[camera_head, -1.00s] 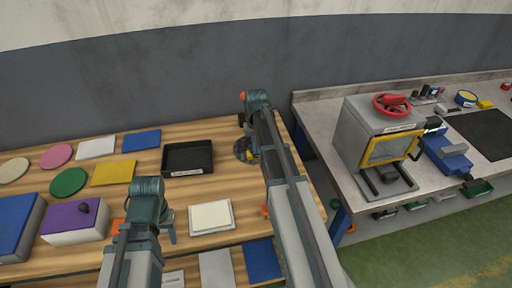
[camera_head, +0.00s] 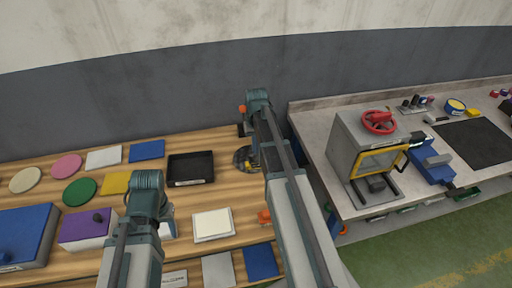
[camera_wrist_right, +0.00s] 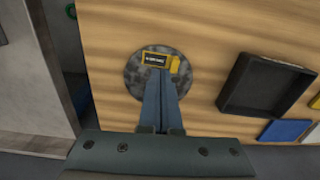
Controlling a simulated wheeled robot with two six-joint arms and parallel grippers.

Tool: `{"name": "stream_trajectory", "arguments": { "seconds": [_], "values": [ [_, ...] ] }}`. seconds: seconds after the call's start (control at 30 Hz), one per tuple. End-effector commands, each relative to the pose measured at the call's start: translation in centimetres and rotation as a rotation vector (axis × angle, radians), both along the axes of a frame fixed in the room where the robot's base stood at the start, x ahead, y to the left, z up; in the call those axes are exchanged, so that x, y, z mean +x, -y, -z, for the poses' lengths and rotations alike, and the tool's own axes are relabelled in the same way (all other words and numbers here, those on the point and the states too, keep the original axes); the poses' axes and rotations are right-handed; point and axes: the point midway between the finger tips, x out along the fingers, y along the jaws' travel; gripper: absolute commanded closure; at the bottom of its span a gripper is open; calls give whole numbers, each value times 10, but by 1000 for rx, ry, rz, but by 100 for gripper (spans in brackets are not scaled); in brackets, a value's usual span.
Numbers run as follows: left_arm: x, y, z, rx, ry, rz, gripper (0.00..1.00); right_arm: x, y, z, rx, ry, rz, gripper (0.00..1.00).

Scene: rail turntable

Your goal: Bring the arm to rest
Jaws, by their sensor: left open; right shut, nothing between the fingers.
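My left arm reaches in from the bottom of the head view, and its wrist end with the left gripper (camera_head: 147,186) is over the wooden bench (camera_head: 215,190); its fingers are mostly hidden behind the wrist. My right arm reaches further in, to the bench's back right corner. In the right wrist view the right gripper (camera_wrist_right: 160,85) has its two fingers together with nothing held. Its fingertips overlap a dark mottled disc (camera_wrist_right: 138,82) carrying a small yellow block with a dark label (camera_wrist_right: 155,60); I cannot tell whether they touch it.
A black tray (camera_head: 190,168) and a cream square block (camera_head: 213,224) lie between the arms. Coloured discs and plates, a purple-topped box (camera_head: 87,230) and a blue box (camera_head: 25,238) lie left. A grey bench (camera_head: 320,130) with a grey press-like machine (camera_head: 350,150) stands right, across a gap.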

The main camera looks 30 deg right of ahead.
Motion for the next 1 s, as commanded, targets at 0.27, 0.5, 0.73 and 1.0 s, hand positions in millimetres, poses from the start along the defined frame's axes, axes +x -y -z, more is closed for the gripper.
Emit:
{"name": "stream_trajectory", "arguments": {
  "seconds": [0.27,0.5,0.73,1.0],
  "values": [
    [0,0,0,0,0,0,50,0,0,0,0,0,-1,100],
    [0,0,0,0,0,0,50,-32,-79,0,-15,-16,-124,100],
    [0,0,0,0,0,0,50,-108,-198,-1,-57,-42,-355,100],
    [0,0,0,0,0,0,50,-174,-260,-1,-93,-53,-526,100]
  ]
}}
